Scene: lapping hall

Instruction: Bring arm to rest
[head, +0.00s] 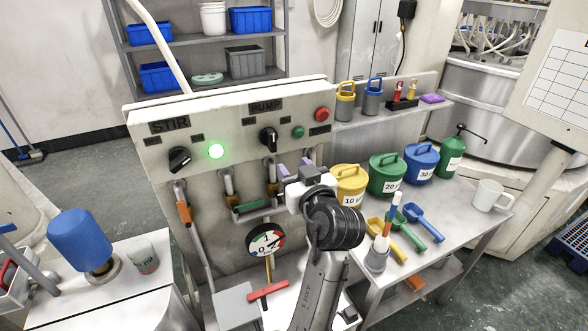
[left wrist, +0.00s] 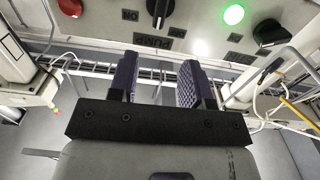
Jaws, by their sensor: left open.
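My left gripper (head: 295,170) is in front of the control panel, below the PUMP label, with its arm rising from the bottom of the head view. In the left wrist view its two purple-padded fingers (left wrist: 160,82) stand apart with nothing between them. The panel (head: 228,121) carries a black STIR knob (head: 180,159), a lit green lamp (head: 217,151), a black PUMP knob (head: 268,139) and a red button (head: 321,114). The left wrist view shows the panel upside down, with the lit lamp (left wrist: 233,15) at right. My right gripper is not in view.
A round gauge (head: 266,240) and a red-handled valve (head: 268,290) sit below the panel. Yellow (head: 350,181), green (head: 388,175) and blue (head: 421,163) lidded tubs stand on the right bench, with scoops before them. A blue container (head: 79,240) stands on the left table.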

